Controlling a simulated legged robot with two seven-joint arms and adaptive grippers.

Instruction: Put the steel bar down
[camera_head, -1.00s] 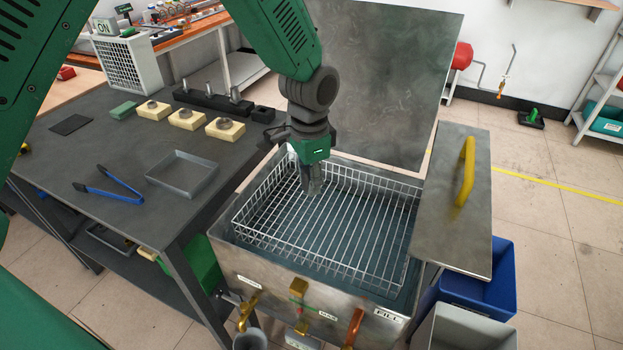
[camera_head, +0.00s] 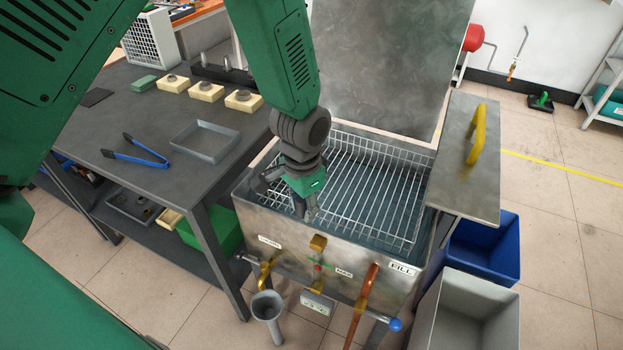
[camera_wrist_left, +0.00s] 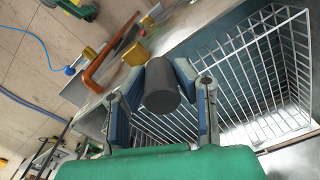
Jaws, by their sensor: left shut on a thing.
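My left gripper (camera_head: 306,208) is above the near left part of the wire basket (camera_head: 388,185), which sits in the steel tank (camera_head: 345,258). In the left wrist view the left gripper (camera_wrist_left: 163,105) is shut on the steel bar (camera_wrist_left: 162,86), a dark grey cylinder held between its two fingers with its round end towards the camera. In the head view I cannot make out the bar apart from the gripper. The basket also shows in the left wrist view (camera_wrist_left: 255,75), behind and to the right of the bar. My right gripper is not in view.
A dark workbench (camera_head: 120,185) on the left holds a shallow grey tray (camera_head: 205,142), blue tongs (camera_head: 135,152) and several pale blocks. The tank's lid with a yellow handle (camera_head: 477,135) lies at right. Valves and a copper pipe (camera_head: 364,300) stick out in front.

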